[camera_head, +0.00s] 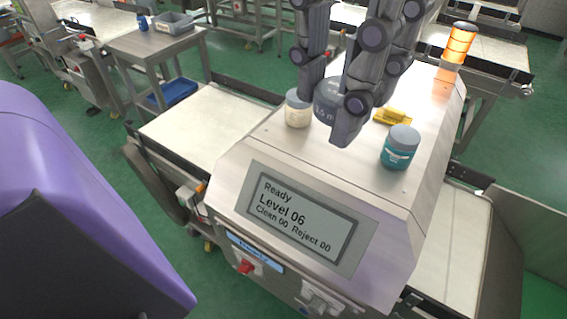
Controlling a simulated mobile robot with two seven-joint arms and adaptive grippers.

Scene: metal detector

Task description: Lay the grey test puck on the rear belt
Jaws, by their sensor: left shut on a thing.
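The grey test puck (327,101) is dark grey with pale lettering on its side. It is at the top of the metal detector housing (250,150), and I cannot tell whether it touches the housing. My left gripper (330,106) is shut on it, with one finger at each side; the fingers hide part of it. A pale belt (200,128) shows left of the detector and another belt stretch (455,245) shows right of it; nothing marks which is the rear one. My right gripper is not in view.
A cream jar (298,112) stands close left of the puck. A teal jar (400,150) and a yellow item (393,116) are on its right. An orange beacon (459,42) is lit at the back right. Both belt stretches look bare. The display (305,218) reads Ready, Level 06.

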